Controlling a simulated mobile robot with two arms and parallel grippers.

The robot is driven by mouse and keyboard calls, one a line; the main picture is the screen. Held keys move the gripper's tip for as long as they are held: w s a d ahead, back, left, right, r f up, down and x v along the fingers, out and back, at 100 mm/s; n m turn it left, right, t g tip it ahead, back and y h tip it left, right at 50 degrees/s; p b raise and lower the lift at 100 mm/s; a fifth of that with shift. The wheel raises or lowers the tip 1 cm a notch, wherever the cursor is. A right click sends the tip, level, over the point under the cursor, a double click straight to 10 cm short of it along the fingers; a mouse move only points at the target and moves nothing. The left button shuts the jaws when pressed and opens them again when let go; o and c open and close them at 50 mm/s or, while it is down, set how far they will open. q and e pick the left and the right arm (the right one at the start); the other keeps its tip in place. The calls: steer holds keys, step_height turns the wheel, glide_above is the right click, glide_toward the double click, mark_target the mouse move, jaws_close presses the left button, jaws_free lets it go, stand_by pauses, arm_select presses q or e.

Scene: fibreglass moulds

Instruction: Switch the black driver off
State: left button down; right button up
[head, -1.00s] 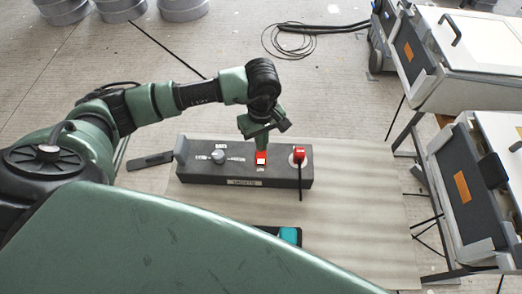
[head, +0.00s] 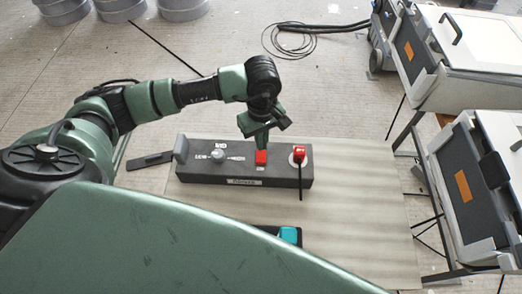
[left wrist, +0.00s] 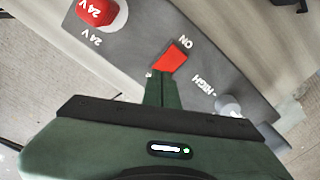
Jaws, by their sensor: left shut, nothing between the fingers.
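The black driver (head: 205,172) is a long dark box lying on a pale mat. Its top carries a red rocker switch (head: 261,157), a grey knob (head: 217,155) and a red plug (head: 299,154). My left gripper (head: 263,146) points down at the switch, shut and empty. In the left wrist view, the shut fingertips (left wrist: 162,76) are right by the end of the red switch (left wrist: 173,57) away from the "ON" label; contact is hard to tell. The fingers hide the marking at that end. My right gripper is not in view.
The red plug (left wrist: 96,12), marked 24 V, and the knob (left wrist: 228,105) flank the switch in the left wrist view. A teal-and-black item (head: 289,235) lies in front of the driver. Grey-and-white cases (head: 465,190) stand on the right. Floor behind the driver is mostly clear.

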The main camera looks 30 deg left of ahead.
arm_select(q)
step_height(320, 180, up, 6)
steer(key=shift+f+p, duration=0.1)
steer(key=shift+p, duration=1.1)
